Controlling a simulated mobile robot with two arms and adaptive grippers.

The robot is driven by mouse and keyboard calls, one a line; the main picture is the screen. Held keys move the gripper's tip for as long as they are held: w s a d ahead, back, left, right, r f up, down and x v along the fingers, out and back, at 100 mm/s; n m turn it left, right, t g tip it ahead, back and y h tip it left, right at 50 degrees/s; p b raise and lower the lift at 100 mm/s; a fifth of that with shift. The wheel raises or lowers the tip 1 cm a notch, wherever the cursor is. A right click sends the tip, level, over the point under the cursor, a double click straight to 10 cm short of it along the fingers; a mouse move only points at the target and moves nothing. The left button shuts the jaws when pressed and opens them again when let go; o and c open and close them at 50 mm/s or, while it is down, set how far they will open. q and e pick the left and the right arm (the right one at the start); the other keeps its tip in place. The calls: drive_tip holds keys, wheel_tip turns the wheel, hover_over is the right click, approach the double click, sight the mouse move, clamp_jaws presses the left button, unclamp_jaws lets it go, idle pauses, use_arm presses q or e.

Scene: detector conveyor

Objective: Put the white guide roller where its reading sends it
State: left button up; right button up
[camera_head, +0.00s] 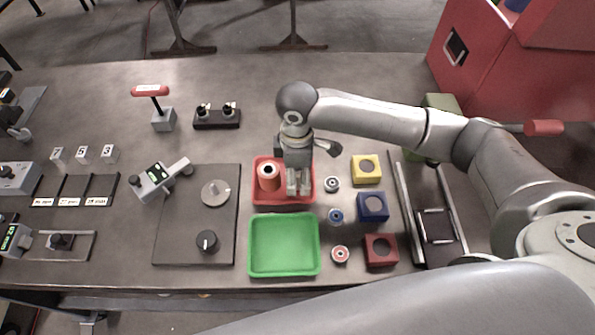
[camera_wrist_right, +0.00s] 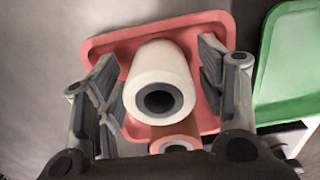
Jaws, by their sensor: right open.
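The white guide roller (camera_wrist_right: 160,80) stands in the red tray (camera_wrist_right: 215,22) in the right wrist view, its dark bore facing the camera. My right gripper (camera_wrist_right: 158,88) is open, with one finger on each side of the roller. I cannot tell whether the fingers touch it. In the head view my right gripper (camera_head: 298,188) points down into the red tray (camera_head: 262,205) and mostly hides the white roller. An orange roller (camera_head: 268,170) stands beside it in the same tray. The green tray (camera_head: 283,272) is empty. My left gripper is not in view.
Left of the trays is a dark plate with a dial (camera_head: 207,241), a disc (camera_head: 215,193) and a small display device (camera_head: 152,180). To the right are small rollers (camera_head: 336,216) and yellow (camera_head: 367,169), blue (camera_head: 373,207) and red (camera_head: 381,250) blocks. A conveyor (camera_head: 437,226) lies beyond.

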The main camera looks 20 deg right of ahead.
wheel_tip(320, 180, up, 12)
drive_tip(key=b, duration=0.2)
drive_tip(key=shift+s, duration=0.1)
idle(0.6)
